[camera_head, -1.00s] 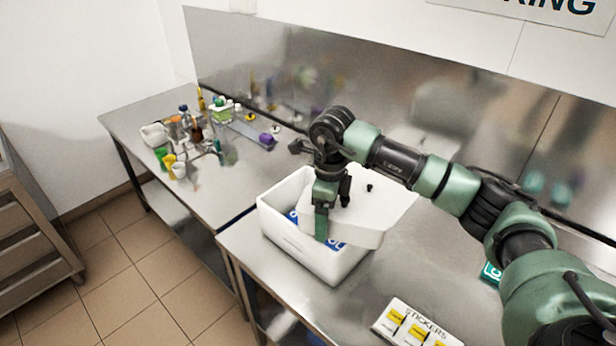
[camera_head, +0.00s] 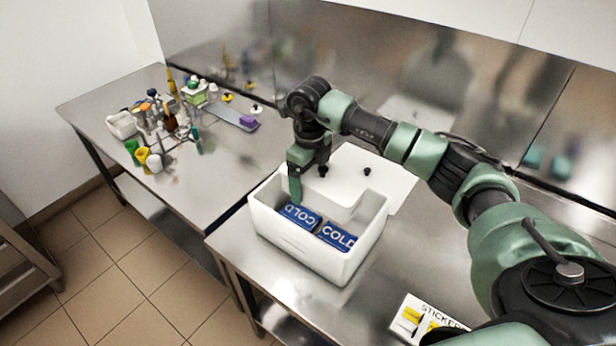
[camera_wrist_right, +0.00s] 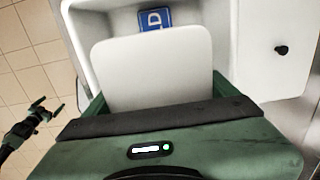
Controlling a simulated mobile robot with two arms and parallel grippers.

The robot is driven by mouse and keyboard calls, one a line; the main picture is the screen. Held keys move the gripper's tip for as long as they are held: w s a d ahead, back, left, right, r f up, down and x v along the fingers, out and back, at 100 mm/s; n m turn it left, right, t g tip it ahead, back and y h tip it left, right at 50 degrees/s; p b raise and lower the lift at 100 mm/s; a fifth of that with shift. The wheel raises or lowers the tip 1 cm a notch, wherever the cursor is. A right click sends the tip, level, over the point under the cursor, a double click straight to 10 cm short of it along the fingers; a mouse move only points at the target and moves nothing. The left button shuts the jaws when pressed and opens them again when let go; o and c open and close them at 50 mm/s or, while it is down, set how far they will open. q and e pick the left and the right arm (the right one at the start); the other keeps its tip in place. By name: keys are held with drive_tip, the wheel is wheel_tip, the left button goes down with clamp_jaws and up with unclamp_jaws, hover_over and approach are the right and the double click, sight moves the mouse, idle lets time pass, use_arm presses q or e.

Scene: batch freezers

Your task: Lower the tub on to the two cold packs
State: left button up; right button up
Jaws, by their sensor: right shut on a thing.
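An open white box (camera_head: 305,250) stands on the steel bench. Two blue cold packs (camera_head: 336,237) marked COLD lie side by side in its bottom; part of one shows in the right wrist view (camera_wrist_right: 152,19). My right gripper (camera_head: 309,182) is shut on a white tub (camera_head: 338,190). The tub hangs over the back part of the box, apart from the packs as far as I can tell. In the right wrist view the tub's pale top (camera_wrist_right: 155,70) lies between the green fingers. My left gripper (camera_wrist_right: 46,108) shows there too, open and empty, away from the box.
A white lid (camera_head: 393,178) with a black knob lies behind the box, close to the tub. A stickers card (camera_head: 415,318) lies at the bench front. Bottles and cups (camera_head: 160,158) crowd the left bench. Bare steel lies right of the box.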

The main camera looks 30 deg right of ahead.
sight(308, 220)
drive_tip(key=f, duration=0.1)
drive_tip(key=f+b, duration=0.2)
drive_tip(key=shift+w+f, duration=0.35)
drive_tip(key=shift+f, duration=0.05)
drive_tip(key=shift+f+b, duration=1.35)
drive_tip(key=shift+f, duration=0.9)
use_arm(q)
wheel_tip(308, 220, down, 7)
drive_tip(key=w+b, duration=0.1)
drive_tip(key=w, duration=0.1)
drive_tip(key=shift+r+b, duration=0.15)
drive_tip(key=shift+b, duration=0.2)
use_arm(e)
drive_tip(key=shift+f, duration=1.35)
use_arm(q)
drive_tip(key=shift+w+d+f+b, duration=0.1)
drive_tip(key=shift+w+f+b, duration=0.1)
drive_tip(key=shift+f+b, duration=0.25)
use_arm(e)
drive_tip(key=shift+f, duration=0.6)
drive_tip(key=o, duration=1.9)
drive_tip(key=shift+s, duration=0.15)
